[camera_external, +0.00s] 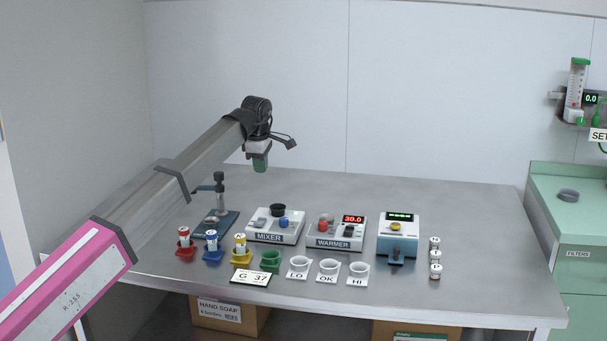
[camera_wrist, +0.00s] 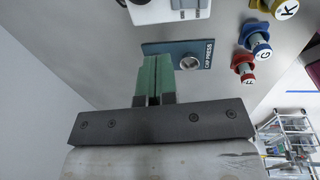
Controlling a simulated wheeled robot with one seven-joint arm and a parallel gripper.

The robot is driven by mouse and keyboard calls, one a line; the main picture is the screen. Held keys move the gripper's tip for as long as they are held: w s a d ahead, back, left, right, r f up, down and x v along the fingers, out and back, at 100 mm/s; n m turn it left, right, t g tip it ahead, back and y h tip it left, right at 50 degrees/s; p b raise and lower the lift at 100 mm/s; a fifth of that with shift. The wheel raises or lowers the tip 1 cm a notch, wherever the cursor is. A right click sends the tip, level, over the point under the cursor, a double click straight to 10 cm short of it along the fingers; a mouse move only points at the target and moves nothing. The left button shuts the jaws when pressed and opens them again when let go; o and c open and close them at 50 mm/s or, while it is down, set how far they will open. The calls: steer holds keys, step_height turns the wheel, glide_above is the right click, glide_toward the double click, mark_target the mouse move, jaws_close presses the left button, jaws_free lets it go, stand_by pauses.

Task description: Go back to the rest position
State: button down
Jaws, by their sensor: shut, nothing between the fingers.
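My gripper (camera_external: 260,166) hangs in the air above the back left part of the steel table (camera_external: 450,205), at the end of my raised arm. Its green fingers (camera_wrist: 153,80) are closed together with nothing between them in the wrist view. The blue cap press (camera_external: 215,222) stands on the table below and to the left of my gripper. It also shows just beyond the fingertips in the wrist view (camera_wrist: 207,50), apart from them.
The mixer (camera_external: 276,226), the warmer (camera_external: 337,233) and a blue-white device (camera_external: 398,236) stand in a row. In front are vials in coloured holders (camera_external: 211,246), white cups (camera_external: 328,270) and a card (camera_external: 252,277). Small vials (camera_external: 435,257) stand at the right. The table's right side is clear.

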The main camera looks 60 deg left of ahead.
steer(key=s+d+f+m+y, duration=0.1)
steer(key=d+f+m+y, duration=0.1)
steer(key=d+f+m, duration=0.2)
steer(key=s+d+f+m+y, duration=0.1)
steer(key=d+f+m, duration=0.4)
steer(key=d+m, duration=0.6)
steer(key=s+d+f+m+g+y, duration=0.1)
steer(key=d+f+m, duration=0.3)
steer(key=d, duration=1.1)
steer(key=shift+s+d+f+m+y, duration=0.2)
steer(key=shift+s+m+y, duration=0.2)
steer(key=shift+m, duration=0.55)
steer(key=shift+s+d+f+m+y, duration=0.15)
steer(key=shift+s+m+y, duration=0.25)
steer(key=shift+m, duration=0.55)
steer(key=s+d+f+m+y, duration=0.2)
steer(key=s+d+f+m, duration=0.15)
steer(key=d+m, duration=0.5)
steer(key=s+a+f+n+h, duration=0.1)
steer(key=s+f+h, duration=0.3)
steer(key=s+f, duration=0.6)
steer(key=s+a+f+n+h, duration=0.1)
steer(key=s+f+n+h, duration=0.2)
steer(key=s+f, duration=0.8)
step_height(320, 180, down, 9)
steer(key=shift+s+a+r+h, duration=0.15)
steer(key=shift+s+r+h, duration=0.05)
steer(key=shift+h, duration=0.7)
